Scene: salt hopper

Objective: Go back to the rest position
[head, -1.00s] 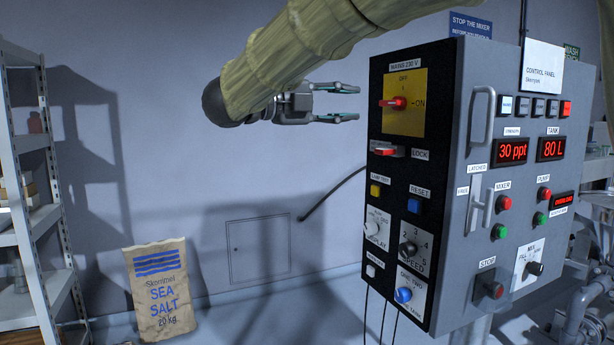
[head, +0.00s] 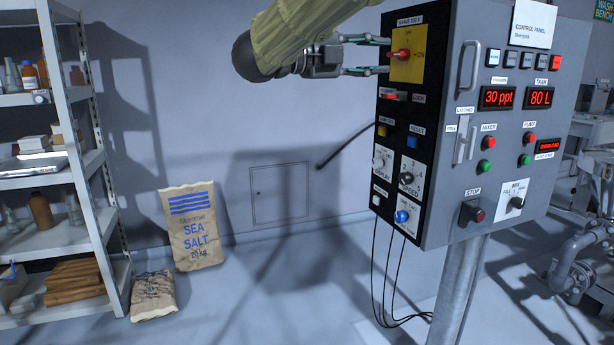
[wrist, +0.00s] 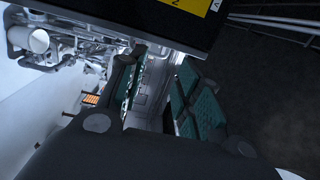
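My gripper (head: 378,56) is in the upper middle of the head view, its two fingers spread apart and pointing right. The fingertips overlap the left edge of the control panel (head: 462,180) in the picture, beside the yellow mains switch plate (head: 408,66) with its red handle. I see nothing between the fingers. In the wrist view the green-padded fingers (wrist: 160,98) are apart with empty space between them. A dark panel edge with a yellow plate (wrist: 185,4) shows at the top of that view. Whether the fingers touch the panel I cannot tell.
The panel stands on a grey post (head: 458,295) with hanging cables. A shelf rack (head: 85,130) with bottles and a tray is at the left. A salt bag (head: 195,225) leans on the wall, a smaller bag (head: 153,294) beside it. Pipes (head: 585,255) are at right. Floor between is clear.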

